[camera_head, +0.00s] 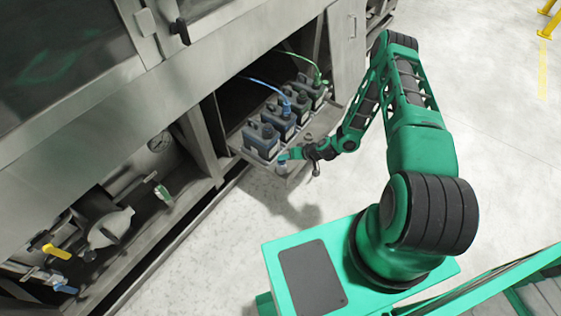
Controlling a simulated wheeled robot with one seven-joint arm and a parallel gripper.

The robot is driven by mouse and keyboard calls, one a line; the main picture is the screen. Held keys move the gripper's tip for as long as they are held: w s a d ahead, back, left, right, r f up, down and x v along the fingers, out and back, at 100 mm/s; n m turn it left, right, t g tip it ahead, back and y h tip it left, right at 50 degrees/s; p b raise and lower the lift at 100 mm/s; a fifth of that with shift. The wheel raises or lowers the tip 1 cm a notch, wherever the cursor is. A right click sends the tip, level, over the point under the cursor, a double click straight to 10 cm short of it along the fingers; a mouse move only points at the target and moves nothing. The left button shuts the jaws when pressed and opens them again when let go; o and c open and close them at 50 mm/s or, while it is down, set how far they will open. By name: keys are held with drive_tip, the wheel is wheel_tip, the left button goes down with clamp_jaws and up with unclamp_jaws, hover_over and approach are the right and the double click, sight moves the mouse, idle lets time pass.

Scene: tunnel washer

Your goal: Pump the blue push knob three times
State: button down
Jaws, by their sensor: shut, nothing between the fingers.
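My gripper (287,156) is shut, with nothing held. It reaches left from my green arm to the front edge of the pull-out tray (300,172) in the machine's open bay. A small bluish piece (282,167), which looks like the blue push knob, stands on the tray's front corner right under the fingertips. The fingers cover its top, so I cannot tell whether they touch it or how far down it is.
Several dark canisters (262,140) with pale labels stand in a row on the tray, with a blue hose (262,83) and a green hose (305,64) running to them. A valve with a yellow handle (56,251) sits in the lower-left bay. The floor (240,240) before the tray is clear.

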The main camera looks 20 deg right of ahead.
sight(284, 161)
drive_tip(key=shift+r, duration=0.75)
drive_tip(key=shift+r, duration=0.1)
drive_tip(key=shift+r, duration=2.4)
